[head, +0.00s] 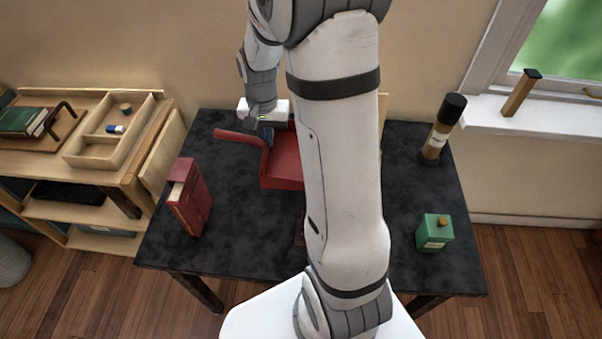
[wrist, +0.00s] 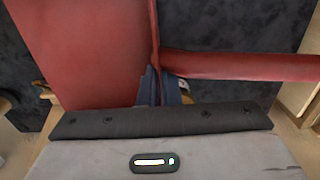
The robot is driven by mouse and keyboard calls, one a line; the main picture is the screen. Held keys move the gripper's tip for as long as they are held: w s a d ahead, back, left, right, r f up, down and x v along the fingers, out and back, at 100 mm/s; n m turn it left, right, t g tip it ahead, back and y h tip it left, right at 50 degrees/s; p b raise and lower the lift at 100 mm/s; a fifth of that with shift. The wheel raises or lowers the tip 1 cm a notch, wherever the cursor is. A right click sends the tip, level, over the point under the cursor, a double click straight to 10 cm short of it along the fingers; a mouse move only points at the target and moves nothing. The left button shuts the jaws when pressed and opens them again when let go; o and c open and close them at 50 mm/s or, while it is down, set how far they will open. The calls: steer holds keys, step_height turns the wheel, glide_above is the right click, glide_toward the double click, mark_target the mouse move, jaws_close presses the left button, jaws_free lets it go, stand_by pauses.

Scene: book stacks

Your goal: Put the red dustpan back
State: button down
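The red dustpan (head: 283,160) is at the back middle of the dark table (head: 250,235), its handle pointing left; my arm hides its right part. My gripper (head: 266,132) is at the dustpan's back edge, near where the handle joins. In the wrist view, the dustpan's pan (wrist: 85,50) is on the left and its handle runs right. The blue fingers of my gripper (wrist: 160,87) sit close on both sides of the thin red wall and look shut on it. I cannot tell whether the dustpan touches the table.
A red book-like box (head: 188,200) stands at the table's left. A wooden shelf unit (head: 90,178) with a tray (head: 85,158) is to the left. The front-left tabletop is clear.

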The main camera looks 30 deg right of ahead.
step_height(320, 180, down, 12)
steer(key=shift+f, duration=0.1)
steer(key=s+d, duration=0.1)
steer(key=d, duration=0.1)
steer(key=s+d+p, duration=0.1)
steer(key=shift+s+d+f, duration=0.3)
steer(key=shift+s, duration=0.05)
steer(key=shift+w+a+f, duration=0.1)
steer(key=shift+f, duration=0.2)
steer(key=c, duration=1.7)
jaws_free()
steer(key=shift+o, duration=0.3)
